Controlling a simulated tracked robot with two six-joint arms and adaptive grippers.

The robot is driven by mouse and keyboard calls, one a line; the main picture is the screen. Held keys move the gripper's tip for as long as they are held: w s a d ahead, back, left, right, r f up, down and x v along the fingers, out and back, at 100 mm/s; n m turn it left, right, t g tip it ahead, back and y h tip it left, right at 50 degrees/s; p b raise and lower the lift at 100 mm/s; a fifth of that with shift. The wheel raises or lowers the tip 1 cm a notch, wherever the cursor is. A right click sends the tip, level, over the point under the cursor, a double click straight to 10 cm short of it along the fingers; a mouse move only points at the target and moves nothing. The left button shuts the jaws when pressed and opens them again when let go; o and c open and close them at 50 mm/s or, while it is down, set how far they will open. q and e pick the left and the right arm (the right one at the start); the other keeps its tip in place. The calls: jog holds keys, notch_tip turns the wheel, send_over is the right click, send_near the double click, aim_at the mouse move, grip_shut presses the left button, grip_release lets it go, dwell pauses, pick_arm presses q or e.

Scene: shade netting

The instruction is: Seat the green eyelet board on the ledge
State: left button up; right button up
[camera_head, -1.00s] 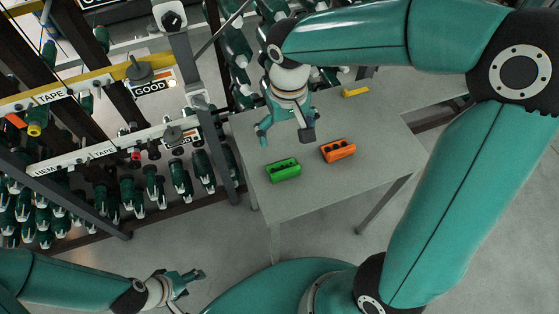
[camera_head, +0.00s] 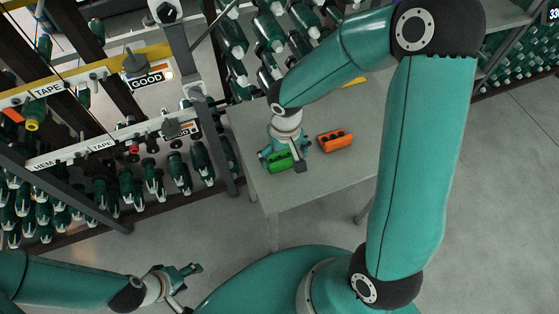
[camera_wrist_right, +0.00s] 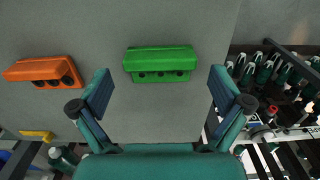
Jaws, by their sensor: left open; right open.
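The green eyelet board (camera_head: 279,161) lies on the grey table near its left edge. In the right wrist view the board (camera_wrist_right: 160,64) shows a row of dark holes along its side. My right gripper (camera_head: 282,164) is over it, open, its fingers on either side. In the right wrist view the fingers (camera_wrist_right: 160,88) are wide apart and the board sits between and slightly beyond their tips, with gaps at both ends. My left gripper (camera_head: 190,270) is open and empty, low at the left, away from the table. I cannot tell which surface is the ledge.
An orange board (camera_head: 335,140) lies right of the green one on the table (camera_head: 345,185). A yellow piece (camera_head: 354,81) lies farther back. A rack with rails marked TAPE (camera_head: 55,95) and a GOOD plate (camera_head: 153,82) stands left of the table, with several green tools hanging below.

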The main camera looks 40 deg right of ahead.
jog(key=shift+f, duration=1.45)
jog(key=c, duration=0.9)
jog(key=shift+r, duration=0.2)
notch_tip(320, 180, up, 20)
jog(key=f, duration=0.1)
jog(key=n, duration=0.1)
send_near(284, 162)
jog(key=w+a, duration=0.2)
jog(key=w, duration=0.1)
jog(key=shift+n, duration=0.4)
jog(key=w+f, duration=0.1)
jog(key=w+a+f, duration=0.1)
jog(key=f, duration=0.1)
jog(key=w+f, duration=0.1)
jog(key=shift+w+a+f, duration=0.2)
jog(key=shift+a+f, duration=0.1)
jog(key=shift+f, duration=0.1)
jog(key=w, duration=0.2)
jog(key=w+f, duration=0.1)
jog(key=shift+a+n, duration=0.3)
jog(key=shift+a, duration=0.05)
jog(key=shift+w+a+r, duration=0.1)
jog(key=shift+w, duration=0.4)
